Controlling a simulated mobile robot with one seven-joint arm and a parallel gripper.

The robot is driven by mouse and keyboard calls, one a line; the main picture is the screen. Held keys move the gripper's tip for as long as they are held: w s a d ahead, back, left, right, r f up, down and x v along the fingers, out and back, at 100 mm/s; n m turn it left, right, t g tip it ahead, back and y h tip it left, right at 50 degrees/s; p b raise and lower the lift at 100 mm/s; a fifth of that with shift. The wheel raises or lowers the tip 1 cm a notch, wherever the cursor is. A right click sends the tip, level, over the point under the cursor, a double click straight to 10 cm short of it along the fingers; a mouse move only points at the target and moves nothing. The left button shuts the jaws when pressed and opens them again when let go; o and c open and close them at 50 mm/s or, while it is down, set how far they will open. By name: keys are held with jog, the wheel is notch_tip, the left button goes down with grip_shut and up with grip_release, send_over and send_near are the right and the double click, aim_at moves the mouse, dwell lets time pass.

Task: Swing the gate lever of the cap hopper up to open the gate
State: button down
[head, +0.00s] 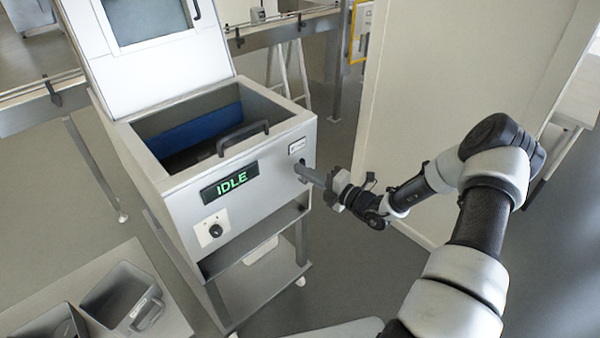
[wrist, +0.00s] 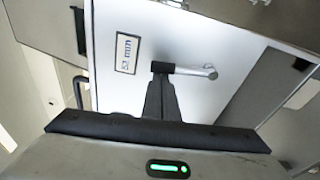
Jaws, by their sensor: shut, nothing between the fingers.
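The cap hopper (head: 235,165) is a grey cabinet with an open top and a lit green IDLE display. Its gate lever (wrist: 190,70) shows in the wrist view as a light bar with a dark sleeve at one end and a rounded light end at the other. My gripper (head: 303,170) is at the right of the hopper's front panel. In the wrist view its dark fingers (wrist: 161,78) are together and empty, with their tips at the dark sleeve. I cannot tell whether they touch it. In the head view the gripper mostly hides the lever.
A label (wrist: 127,53) is on the panel beside the lever. A black handle (head: 243,137) and a knob (head: 215,230) are also on the hopper's front. Grey bins (head: 122,297) stand at lower left. A pale wall panel (head: 410,110) rises behind my arm.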

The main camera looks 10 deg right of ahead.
jog(key=shift+w+d+r, duration=0.15)
jog(key=shift+w+d, duration=0.1)
jog(key=shift+d, duration=0.3)
dwell(0.4)
